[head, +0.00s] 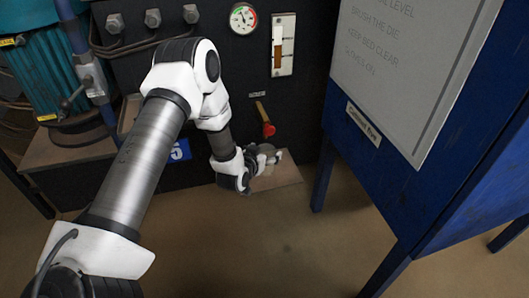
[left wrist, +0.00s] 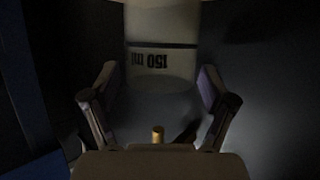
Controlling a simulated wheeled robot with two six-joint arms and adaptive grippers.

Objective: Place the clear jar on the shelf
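The clear jar (left wrist: 161,66) shows in the left wrist view with a pale label reading 150 ml upside down. In the head view my left gripper (head: 268,157) is at the dark machine front, just over a small brown ledge (head: 288,178), which looks like the shelf. The jar is small and mostly hidden by the fingers there. I cannot tell whether its base touches the ledge. My right gripper is not in view.
A red knob with a brass lever (head: 268,130) is right behind the gripper. A gauge (head: 243,18) and a sight tube (head: 283,45) are above. A blue cabinet (head: 400,190) stands at the right. The floor in front is clear.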

